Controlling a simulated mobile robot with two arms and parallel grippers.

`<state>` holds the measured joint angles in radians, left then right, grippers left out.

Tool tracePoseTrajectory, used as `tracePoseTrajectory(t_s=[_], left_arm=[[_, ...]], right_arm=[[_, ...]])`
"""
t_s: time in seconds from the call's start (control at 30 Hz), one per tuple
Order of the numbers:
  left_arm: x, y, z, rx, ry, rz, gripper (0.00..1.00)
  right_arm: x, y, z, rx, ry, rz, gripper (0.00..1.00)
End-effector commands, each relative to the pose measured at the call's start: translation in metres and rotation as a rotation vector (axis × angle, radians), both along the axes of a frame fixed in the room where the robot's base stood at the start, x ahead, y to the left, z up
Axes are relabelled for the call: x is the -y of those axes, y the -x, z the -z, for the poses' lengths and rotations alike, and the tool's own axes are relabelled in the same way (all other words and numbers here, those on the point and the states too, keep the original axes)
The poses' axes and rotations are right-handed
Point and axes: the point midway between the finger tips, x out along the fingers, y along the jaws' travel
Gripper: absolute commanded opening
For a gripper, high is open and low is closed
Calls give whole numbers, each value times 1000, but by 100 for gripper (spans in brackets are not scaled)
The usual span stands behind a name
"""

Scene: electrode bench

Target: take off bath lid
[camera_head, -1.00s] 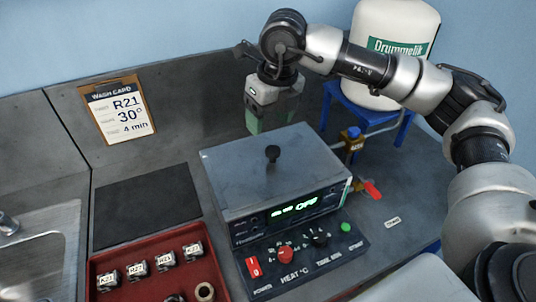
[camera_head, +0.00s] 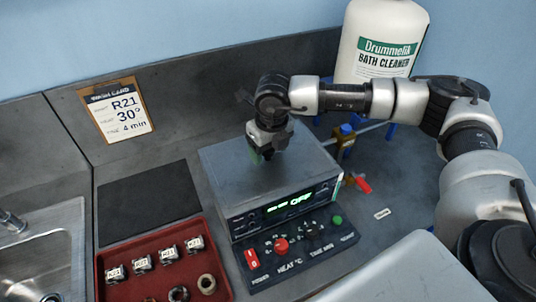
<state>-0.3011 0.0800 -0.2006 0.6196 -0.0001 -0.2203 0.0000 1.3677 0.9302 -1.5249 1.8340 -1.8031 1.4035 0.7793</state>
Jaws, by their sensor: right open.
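The ultrasonic bath (camera_head: 240,212) stands on the bench with its flat grey lid (camera_head: 228,178) on top. The lid's black knob is hidden behind or between the fingers of my right gripper (camera_head: 263,153). My right gripper points down, low over the middle of the lid, and is open. I cannot tell whether its fingers touch the knob or the lid. My left gripper is not in view.
A red tray (camera_head: 222,283) with several labelled blocks and rings sits front left, beside a dark mat (camera_head: 148,205). A sink (camera_head: 45,250) is at far left. A control panel (camera_head: 300,250) fronts the bath. A white cleaner drum (camera_head: 380,40) stands behind right.

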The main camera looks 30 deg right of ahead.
Motion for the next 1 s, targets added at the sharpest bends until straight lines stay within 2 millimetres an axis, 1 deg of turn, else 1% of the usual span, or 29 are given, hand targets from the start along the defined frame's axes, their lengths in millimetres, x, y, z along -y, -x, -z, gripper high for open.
tracePoseTrajectory(t_s=[0.17,0.2,0.37,0.6,0.63,0.87,1.0], left_arm=[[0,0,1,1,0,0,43],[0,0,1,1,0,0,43],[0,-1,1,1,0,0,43],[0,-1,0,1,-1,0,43],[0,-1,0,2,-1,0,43],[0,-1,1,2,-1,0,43],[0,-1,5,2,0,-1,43]], right_arm=[[0,0,1,1,0,0,66],[0,0,1,1,0,0,63],[0,0,0,1,0,0,38],[0,0,0,1,0,0,1],[0,-1,-1,3,0,0,0],[0,-1,-1,4,-1,0,0],[0,-1,-6,5,-1,0,0]])
